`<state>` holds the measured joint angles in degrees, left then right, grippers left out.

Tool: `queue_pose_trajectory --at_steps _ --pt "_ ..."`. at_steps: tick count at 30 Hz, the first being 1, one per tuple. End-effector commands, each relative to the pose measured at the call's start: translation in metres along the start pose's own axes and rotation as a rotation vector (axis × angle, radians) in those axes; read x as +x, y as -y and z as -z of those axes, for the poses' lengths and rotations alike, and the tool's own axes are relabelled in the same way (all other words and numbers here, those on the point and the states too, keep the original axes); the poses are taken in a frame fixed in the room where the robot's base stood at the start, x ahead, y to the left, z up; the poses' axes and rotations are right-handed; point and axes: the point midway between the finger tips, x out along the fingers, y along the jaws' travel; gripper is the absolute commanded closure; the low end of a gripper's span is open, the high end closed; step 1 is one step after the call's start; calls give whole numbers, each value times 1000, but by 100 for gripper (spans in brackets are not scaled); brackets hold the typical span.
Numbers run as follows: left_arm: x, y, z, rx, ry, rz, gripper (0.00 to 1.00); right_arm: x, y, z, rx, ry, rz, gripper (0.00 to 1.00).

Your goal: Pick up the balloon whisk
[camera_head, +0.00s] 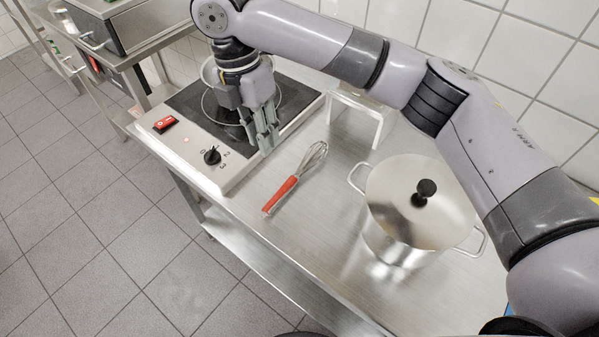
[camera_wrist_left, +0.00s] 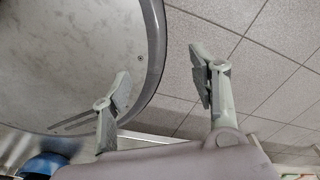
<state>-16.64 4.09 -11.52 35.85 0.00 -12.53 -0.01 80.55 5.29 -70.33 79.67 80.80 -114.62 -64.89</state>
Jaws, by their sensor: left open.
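The balloon whisk (camera_head: 281,194) lies on the steel counter (camera_head: 300,235) in the head view, its red handle toward the front edge and its wire loops toward the wall. My right gripper (camera_head: 264,147) hangs fingers down at the right edge of the cooktop, left of the whisk and apart from it. Its fingers look close together, but I cannot tell whether they are open or shut. I see nothing held in it. My left gripper (camera_wrist_left: 160,84) is open and empty in the left wrist view, with tiled floor behind it. It is not in the head view.
A lidded steel pot (camera_head: 403,240) stands right of the whisk. A black cooktop (camera_head: 200,105) with a knob (camera_head: 212,156) lies to the left, with a pan (camera_head: 209,72) partly behind my gripper. A metal bracket (camera_head: 358,105) stands behind the whisk. The counter around the whisk is clear.

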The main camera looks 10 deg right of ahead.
Motion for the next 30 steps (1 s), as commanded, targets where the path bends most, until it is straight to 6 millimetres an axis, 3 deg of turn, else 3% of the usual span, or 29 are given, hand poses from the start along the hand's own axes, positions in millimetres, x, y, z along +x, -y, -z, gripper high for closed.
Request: queue_pose_trajectory --at_steps 6,12,16,23,30 --pt "-5 8 -19 5 29 9 45 45 2 0 0 -2 6 78" --pt "-9 8 -23 5 35 10 45 87 2 0 1 -1 5 78" --pt "-11 8 -19 4 30 9 45 106 1 0 0 -1 3 78" --pt "-13 5 -7 1 11 6 45 121 1 0 1 0 2 78" --pt "-21 4 -6 1 11 4 45 156 3 0 2 -1 3 78"
